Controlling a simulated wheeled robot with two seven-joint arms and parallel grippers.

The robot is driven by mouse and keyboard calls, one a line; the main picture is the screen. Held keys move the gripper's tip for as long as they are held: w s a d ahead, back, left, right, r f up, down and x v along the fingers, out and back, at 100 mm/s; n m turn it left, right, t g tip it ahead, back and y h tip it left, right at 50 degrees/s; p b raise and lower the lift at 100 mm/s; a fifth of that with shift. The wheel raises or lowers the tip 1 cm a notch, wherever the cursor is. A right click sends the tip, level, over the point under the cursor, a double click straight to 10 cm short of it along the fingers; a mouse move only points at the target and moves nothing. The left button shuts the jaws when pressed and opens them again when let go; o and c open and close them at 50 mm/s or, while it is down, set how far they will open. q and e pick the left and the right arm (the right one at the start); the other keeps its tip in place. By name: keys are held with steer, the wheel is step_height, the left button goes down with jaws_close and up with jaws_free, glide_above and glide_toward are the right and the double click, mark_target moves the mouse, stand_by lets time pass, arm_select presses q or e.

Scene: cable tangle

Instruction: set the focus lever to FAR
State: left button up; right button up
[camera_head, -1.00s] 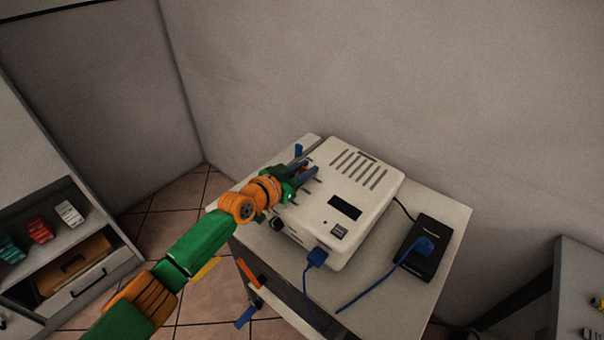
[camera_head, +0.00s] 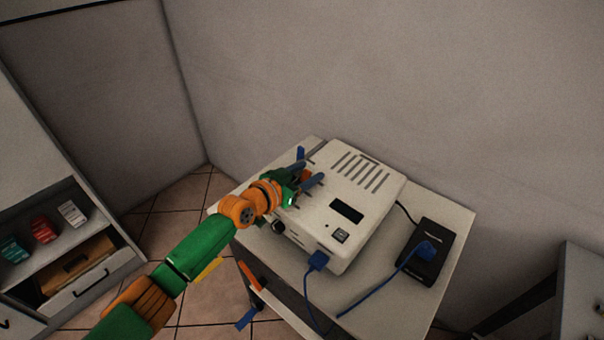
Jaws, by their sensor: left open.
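A white box-shaped device (camera_head: 322,215) with a slotted top, a dark display and a small switch sits on a table. My left gripper (camera_head: 308,174) is at the left edge of its top, with its two blue-grey fingers apart and nothing visible between them. A small blue tab (camera_head: 300,152) shows just beyond the fingers, near the device's back left corner. I cannot tell if it is the focus lever. No FAR marking is readable, and the gripper hides part of the device's left side. My right gripper is not in view.
A blue plug (camera_head: 317,261) with a cable is at the device's front. A black box (camera_head: 427,252) with a blue plug sits to the right on the light table (camera_head: 455,215). A shelf unit (camera_head: 90,235) stands at left, another table (camera_head: 590,280) at right. Walls are close behind.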

mark_target(306, 173)
arm_select(q)
steer(key=p+v, duration=0.1)
steer(key=v, duration=0.4)
steer(key=shift+s+a+r, duration=0.1)
steer(key=shift+s+a, duration=0.05)
steer(key=shift+s+a+r, duration=0.1)
steer(key=shift+s+a, duration=0.1)
steer(key=shift+s, duration=0.2)
steer(key=shift+w, duration=0.1)
